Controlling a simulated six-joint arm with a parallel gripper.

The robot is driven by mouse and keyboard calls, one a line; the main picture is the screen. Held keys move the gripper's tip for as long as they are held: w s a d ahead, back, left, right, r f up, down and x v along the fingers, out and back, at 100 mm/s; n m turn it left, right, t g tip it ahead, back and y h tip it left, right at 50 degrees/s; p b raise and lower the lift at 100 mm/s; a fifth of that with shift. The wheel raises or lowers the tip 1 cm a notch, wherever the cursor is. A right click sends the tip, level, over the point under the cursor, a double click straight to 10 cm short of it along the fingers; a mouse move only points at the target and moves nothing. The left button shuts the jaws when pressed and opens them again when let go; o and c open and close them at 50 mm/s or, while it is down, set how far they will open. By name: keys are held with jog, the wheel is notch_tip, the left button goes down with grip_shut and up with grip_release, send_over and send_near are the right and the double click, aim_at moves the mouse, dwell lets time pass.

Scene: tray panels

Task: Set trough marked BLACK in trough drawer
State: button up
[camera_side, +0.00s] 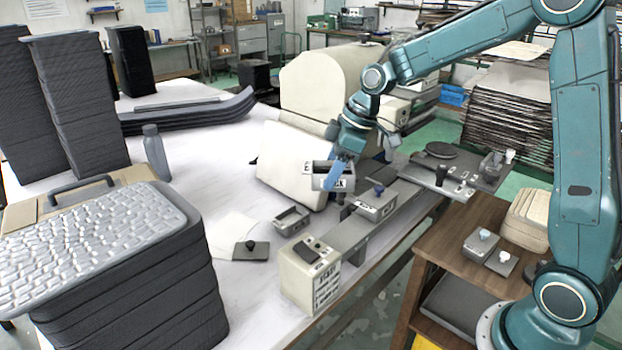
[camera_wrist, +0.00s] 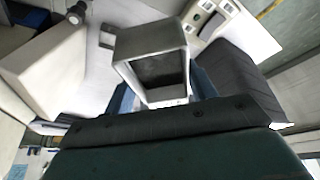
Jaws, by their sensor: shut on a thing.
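A small grey open trough (camera_side: 319,183) hangs in my gripper (camera_side: 338,174), above the table and the grey panel row. Its front label is partly covered by a blue finger; only the last letters, seemingly "CK", can be read. In the wrist view the trough (camera_wrist: 150,42) sits between the blue fingers, its open dark inside facing the camera. My gripper is shut on it. A grey open-topped tray (camera_side: 292,218) lies on the table, below and left of the held trough. I cannot tell for sure which part is the trough drawer.
A grey box with a blue knob (camera_side: 377,207) stands on the panel row, below and right of the trough. A cream box with a label (camera_side: 311,279) stands at its near end. A dark plate with a knob (camera_side: 251,251) lies on the table. Cream machine housings (camera_side: 293,165) rise behind.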

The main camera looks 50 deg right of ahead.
jog(key=r+n, duration=0.1)
jog(key=n, duration=0.1)
jog(key=r+n+g, duration=0.1)
jog(key=r+n, duration=0.1)
jog(key=s+r+n+g+y, duration=0.1)
jog(key=n, duration=0.1)
jog(key=shift+s+a+r, duration=0.1)
jog(key=shift+a+r, duration=0.05)
jog(key=shift+r, duration=0.25)
jog(key=shift+s+d+r+n+g, duration=0.3)
jog(key=shift+r+n, duration=0.25)
jog(key=shift+n, duration=0.4)
jog(key=shift+s+d+r+n+g, duration=0.2)
jog(key=shift+s+r+n+g, duration=0.3)
jog(key=shift+n, duration=0.45)
jog(key=shift+w, duration=0.1)
jog(key=shift+y, duration=0.3)
notch_tip(320, 180, down, 16)
jog(key=shift+r, duration=0.15)
jog(key=shift+f, duration=1.95)
jog(key=shift+f, duration=0.15)
jog(key=o, duration=1.2)
jog(key=shift+c, duration=0.2)
